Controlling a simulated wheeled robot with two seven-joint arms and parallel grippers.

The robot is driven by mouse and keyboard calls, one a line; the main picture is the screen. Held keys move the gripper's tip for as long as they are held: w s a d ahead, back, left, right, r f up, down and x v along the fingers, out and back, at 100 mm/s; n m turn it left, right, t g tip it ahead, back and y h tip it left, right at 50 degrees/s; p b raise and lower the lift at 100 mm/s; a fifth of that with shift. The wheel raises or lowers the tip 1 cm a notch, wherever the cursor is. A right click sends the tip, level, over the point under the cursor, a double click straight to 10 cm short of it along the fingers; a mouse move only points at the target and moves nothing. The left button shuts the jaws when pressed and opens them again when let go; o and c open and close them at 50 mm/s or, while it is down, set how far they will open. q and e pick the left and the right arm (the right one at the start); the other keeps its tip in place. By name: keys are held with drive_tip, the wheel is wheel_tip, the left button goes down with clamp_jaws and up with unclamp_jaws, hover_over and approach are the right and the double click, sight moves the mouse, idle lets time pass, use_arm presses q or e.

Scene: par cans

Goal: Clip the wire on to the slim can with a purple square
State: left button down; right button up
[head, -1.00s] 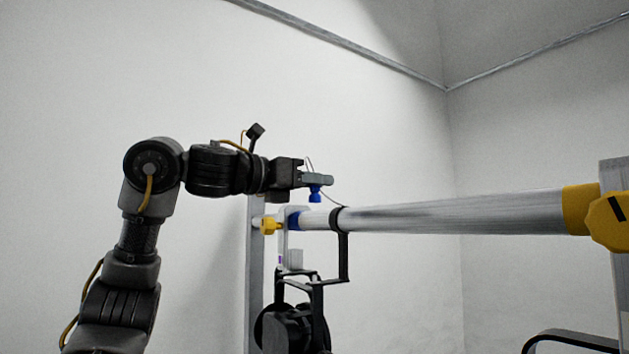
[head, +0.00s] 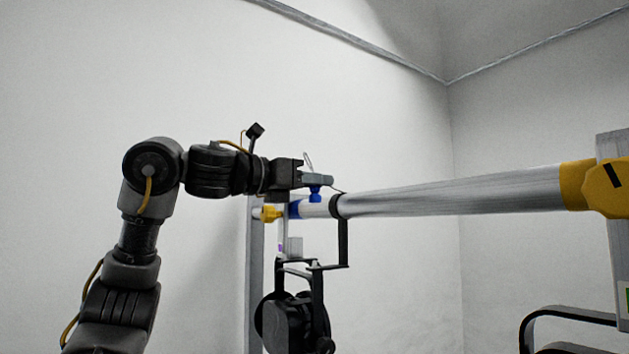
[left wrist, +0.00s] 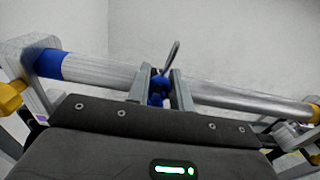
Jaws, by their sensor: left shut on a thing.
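My left gripper (head: 320,181) is shut on a wire clip with a blue part (head: 315,194), just above the left end of the bar. In the left wrist view, the gripper (left wrist: 161,76) has the blue part (left wrist: 158,91) between its fingers, with a thin grey wire loop (left wrist: 173,55) rising from it. A slim black can (head: 292,322) hangs under the bar from a black yoke. A small purple mark (head: 281,247) shows above that can, and in the left wrist view (left wrist: 42,119). I cannot tell which part carries it. My right gripper is out of view.
A silver bar (head: 450,197) runs across to the right, with a blue band at its left end and a yellow clamp (head: 604,188) at the right. A grey post (head: 254,290) stands behind the can. A black curved frame (head: 570,318) is at lower right.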

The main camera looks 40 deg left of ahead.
use_arm(q)
drive_tip(key=shift+f+b, duration=3.1)
drive_tip(key=shift+f, duration=1.3)
drive_tip(key=shift+w+a+f+p, duration=0.1)
drive_tip(key=shift+w+a+p, duration=0.65)
drive_tip(key=shift+a, duration=1.1)
drive_tip(key=shift+w+a+p, duration=0.3)
drive_tip(key=shift+a+p, duration=0.75)
drive_tip(key=shift+a, duration=0.75)
drive_tip(key=shift+w+a+f+p, duration=0.1)
drive_tip(key=shift+w+a+p, duration=0.65)
drive_tip(key=shift+a, duration=1.1)
drive_tip(key=shift+s+a, duration=0.15)
drive_tip(key=shift+a, duration=0.15)
drive_tip(key=shift+f+p, duration=0.3)
drive_tip(key=shift+p, duration=0.15)
drive_tip(key=shift+f, duration=0.2)
